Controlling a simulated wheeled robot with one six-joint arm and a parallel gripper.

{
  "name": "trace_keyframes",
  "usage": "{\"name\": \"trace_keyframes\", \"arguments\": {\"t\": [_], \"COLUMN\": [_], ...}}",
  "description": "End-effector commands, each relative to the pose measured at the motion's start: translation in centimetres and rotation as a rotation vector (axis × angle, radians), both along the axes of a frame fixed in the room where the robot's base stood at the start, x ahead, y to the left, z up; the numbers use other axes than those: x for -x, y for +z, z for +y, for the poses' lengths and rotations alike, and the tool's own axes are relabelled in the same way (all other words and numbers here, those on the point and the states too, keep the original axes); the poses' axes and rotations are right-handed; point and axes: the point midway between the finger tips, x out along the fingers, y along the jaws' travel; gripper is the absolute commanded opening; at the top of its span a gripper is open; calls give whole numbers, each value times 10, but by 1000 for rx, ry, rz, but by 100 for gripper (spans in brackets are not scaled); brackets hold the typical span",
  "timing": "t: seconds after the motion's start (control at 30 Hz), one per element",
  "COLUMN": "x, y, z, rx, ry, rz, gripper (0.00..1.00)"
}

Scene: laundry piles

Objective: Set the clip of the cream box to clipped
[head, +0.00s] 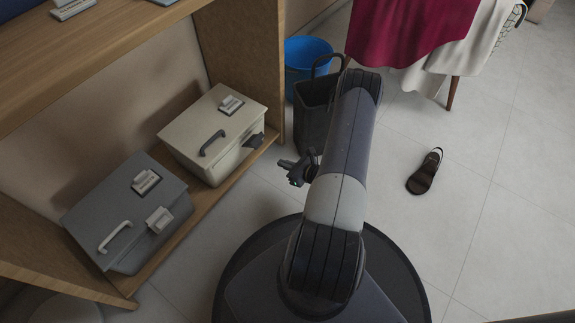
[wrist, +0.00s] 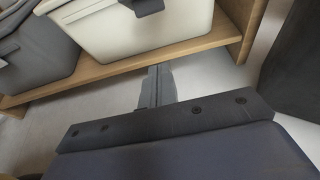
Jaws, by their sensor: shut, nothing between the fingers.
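The cream box (head: 205,162) stands on the low wooden shelf with its lid down. Its dark clip (head: 255,140) is on the front face below the lid edge and seems to stick outward from the box. In the wrist view the cream box (wrist: 150,42) fills the top middle, with the dark clip (wrist: 147,6) cut off by the top edge. My gripper (head: 284,164) is shut and empty, in front of the shelf, to the right of the box and apart from it. Its closed fingers (wrist: 157,80) point towards the shelf edge in the wrist view.
A grey box (head: 125,212) with a pale handle and pale clip stands left of the cream box. A dark bin (head: 313,115) and a blue bucket (head: 305,57) stand beyond the shelf's right end. A sandal (head: 424,172) lies on the open tiled floor at right.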

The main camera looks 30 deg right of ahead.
Motion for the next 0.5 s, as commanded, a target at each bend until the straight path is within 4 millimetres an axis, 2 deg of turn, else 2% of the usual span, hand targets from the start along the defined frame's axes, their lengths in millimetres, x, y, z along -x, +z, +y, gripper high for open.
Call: {"name": "trace_keyframes", "arguments": {"t": [0.03, 0.3, 0.37, 0.5], "x": [-10, -58, -62, -69], "y": [-8, -28, -14, -1], "z": [5, 23, 22, 25], "rx": [2, 1, 2, 2], "ry": [5, 5, 1, 1], "rz": [-2, -3, -3, -2], "gripper": [0, 0, 0, 0]}}
